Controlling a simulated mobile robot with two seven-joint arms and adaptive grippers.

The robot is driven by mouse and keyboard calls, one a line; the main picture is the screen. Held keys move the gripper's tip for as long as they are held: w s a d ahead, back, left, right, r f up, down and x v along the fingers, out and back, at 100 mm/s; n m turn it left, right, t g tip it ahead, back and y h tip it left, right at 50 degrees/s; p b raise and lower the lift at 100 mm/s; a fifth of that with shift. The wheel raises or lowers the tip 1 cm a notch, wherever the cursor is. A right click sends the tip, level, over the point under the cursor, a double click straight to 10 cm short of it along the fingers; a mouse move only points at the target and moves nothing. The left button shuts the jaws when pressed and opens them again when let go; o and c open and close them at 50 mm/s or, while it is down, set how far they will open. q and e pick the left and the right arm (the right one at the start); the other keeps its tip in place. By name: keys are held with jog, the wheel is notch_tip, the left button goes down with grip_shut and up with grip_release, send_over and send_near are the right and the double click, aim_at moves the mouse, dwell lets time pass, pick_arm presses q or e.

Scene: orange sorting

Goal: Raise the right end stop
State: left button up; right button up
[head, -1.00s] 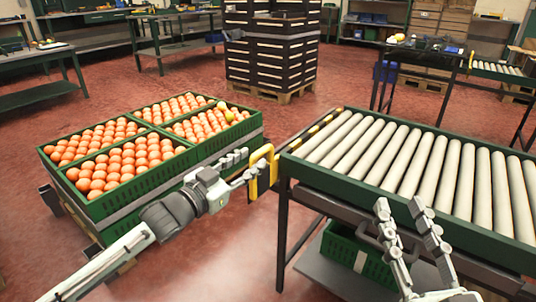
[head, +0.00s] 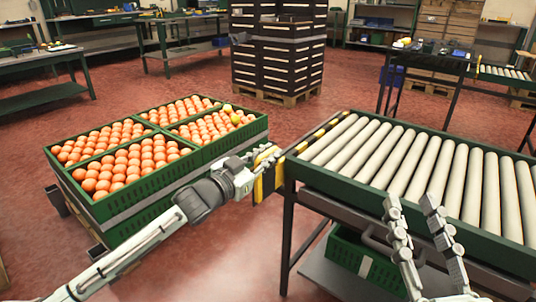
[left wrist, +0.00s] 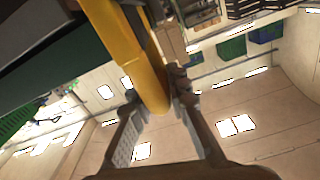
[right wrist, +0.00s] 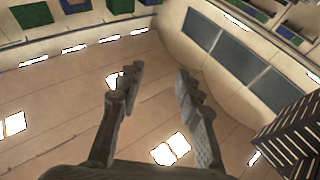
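The end stop (head: 322,132), a yellow-and-black striped bar, runs along the left end of the roller conveyor (head: 340,182), low beside the first roller. Its yellow handle (head: 258,190) hangs at the near corner. My left gripper (head: 266,158) is at the upper part of this handle. In the left wrist view the yellow handle (left wrist: 140,62) passes between the fingers of my left gripper (left wrist: 158,102), which close in on both sides of it. My right gripper (head: 411,204) is open and empty above the conveyor's near side; its spread fingers show in the right wrist view (right wrist: 160,74).
Green crates (head: 178,168) full of oranges stand left of the conveyor, close to my left forearm. A green crate (head: 362,262) sits on a shelf under the conveyor. Stacked dark crates (head: 278,58) stand behind. The red floor between is clear.

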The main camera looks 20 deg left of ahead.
pick_arm(q)
grip_shut()
